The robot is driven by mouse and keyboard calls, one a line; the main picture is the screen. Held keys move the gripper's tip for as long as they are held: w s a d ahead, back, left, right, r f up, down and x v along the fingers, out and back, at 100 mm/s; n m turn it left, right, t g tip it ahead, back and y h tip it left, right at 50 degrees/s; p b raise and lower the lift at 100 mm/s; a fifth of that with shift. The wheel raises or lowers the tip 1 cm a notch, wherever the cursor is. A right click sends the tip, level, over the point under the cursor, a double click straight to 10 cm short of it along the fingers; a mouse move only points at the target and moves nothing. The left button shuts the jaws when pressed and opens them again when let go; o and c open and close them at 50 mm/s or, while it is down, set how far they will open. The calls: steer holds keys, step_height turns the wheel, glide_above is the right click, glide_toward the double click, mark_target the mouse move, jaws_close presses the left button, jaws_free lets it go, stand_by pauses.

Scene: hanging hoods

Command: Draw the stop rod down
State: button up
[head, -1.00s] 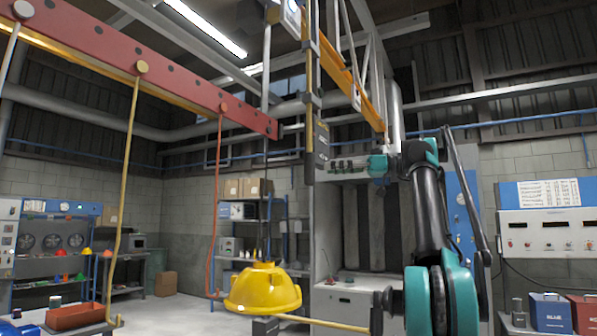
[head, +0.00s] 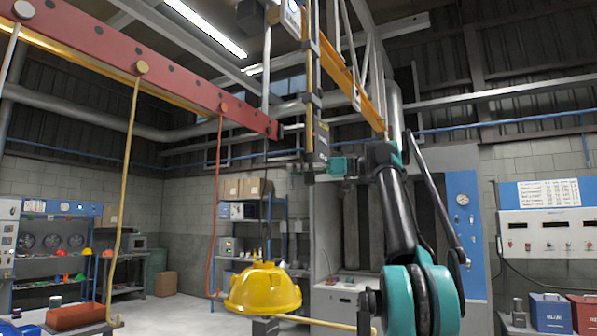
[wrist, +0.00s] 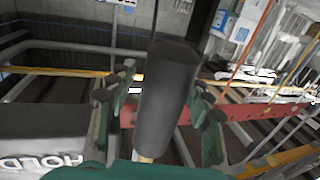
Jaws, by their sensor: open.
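A dark cylindrical grip hangs at the lower end of a thin upright rod (head: 309,95), which I take to be the stop rod. In the wrist view the dark grip (wrist: 166,95) stands between my fingers, slightly tilted in the picture. My gripper (head: 309,168) is open around the grip, with one green finger on each side; contact cannot be told. A grey block lettered HOLD (wrist: 42,137) is close on the left in the wrist view. It appears as a dark box (head: 321,141) beside the rod in the head view.
A red beam (head: 180,84) with a yellow hanging rod (head: 131,200) and a red hanging rod (head: 214,200) is to the left. A yellow hood (head: 263,290) hangs below my gripper. An orange rail (head: 352,80) runs overhead.

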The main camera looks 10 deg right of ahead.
jaws_close()
steer(key=shift+f, duration=0.1)
stand_by(0.3)
step_height(320, 180, down, 6)
stand_by(0.5)
steer(key=shift+f, duration=0.15)
jaws_free()
steer(key=v, duration=1.2)
